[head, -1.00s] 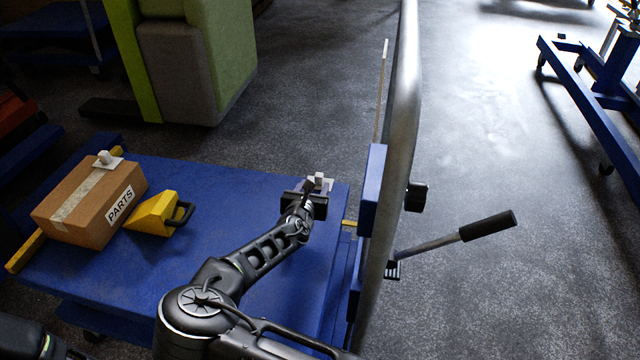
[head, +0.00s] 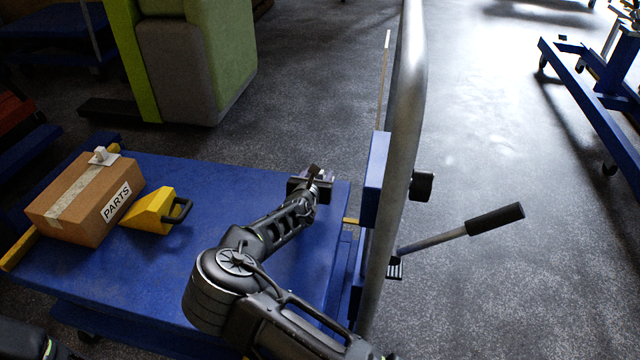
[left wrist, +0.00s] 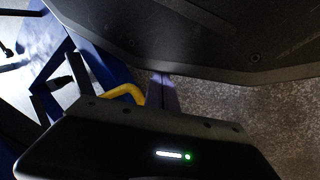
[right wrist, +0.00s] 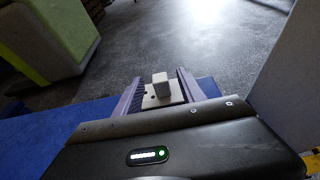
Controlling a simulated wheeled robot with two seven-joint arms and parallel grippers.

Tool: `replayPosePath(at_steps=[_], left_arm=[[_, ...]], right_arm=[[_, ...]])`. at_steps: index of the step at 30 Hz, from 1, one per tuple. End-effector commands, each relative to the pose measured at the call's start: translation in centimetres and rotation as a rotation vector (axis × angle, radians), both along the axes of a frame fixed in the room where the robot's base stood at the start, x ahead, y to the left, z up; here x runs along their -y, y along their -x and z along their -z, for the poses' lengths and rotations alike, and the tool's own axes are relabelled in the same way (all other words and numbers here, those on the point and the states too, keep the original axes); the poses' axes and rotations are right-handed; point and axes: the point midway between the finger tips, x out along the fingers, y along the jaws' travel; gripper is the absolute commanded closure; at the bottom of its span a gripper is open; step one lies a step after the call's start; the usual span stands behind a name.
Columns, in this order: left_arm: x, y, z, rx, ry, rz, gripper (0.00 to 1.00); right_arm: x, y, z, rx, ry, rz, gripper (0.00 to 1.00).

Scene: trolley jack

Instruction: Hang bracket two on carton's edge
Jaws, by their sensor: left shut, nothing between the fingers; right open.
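The carton (head: 88,205), a brown box marked PARTS, stands on the left of the blue trolley deck. A white bracket (head: 102,157) sits at the far edge of its top. Another white bracket (right wrist: 161,92), a flat plate with a block on it, lies between the fingers of my right gripper (head: 316,174) at the deck's far right corner. That gripper is open around it; I cannot tell whether either finger touches it.
A yellow block with a dark handle (head: 156,211) stands right of the carton. A thick grey upright tube (head: 397,140) and a lever with a black grip (head: 493,219) rise beyond the deck's right edge. The middle of the deck (head: 190,265) is clear.

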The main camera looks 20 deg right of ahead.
Motion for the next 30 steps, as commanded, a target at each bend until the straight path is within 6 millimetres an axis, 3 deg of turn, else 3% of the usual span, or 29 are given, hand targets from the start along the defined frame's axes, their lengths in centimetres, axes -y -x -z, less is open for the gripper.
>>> replayPosePath(at_steps=[4,21,30], left_arm=[[0.02,-0.1,0.43,0.003,-0.001,-0.001,1.0],[0.01,-0.1,0.34,0.003,-0.001,-0.001,1.0],[0.01,-0.1,0.34,0.003,-0.001,-0.001,1.0]], right_arm=[[0.53,-0.73,0.3,0.001,-0.001,0.0,0.53],[0.52,-0.67,0.25,0.0,0.0,0.0,0.54],[0.52,-0.67,0.25,0.0,0.0,0.0,0.78]])
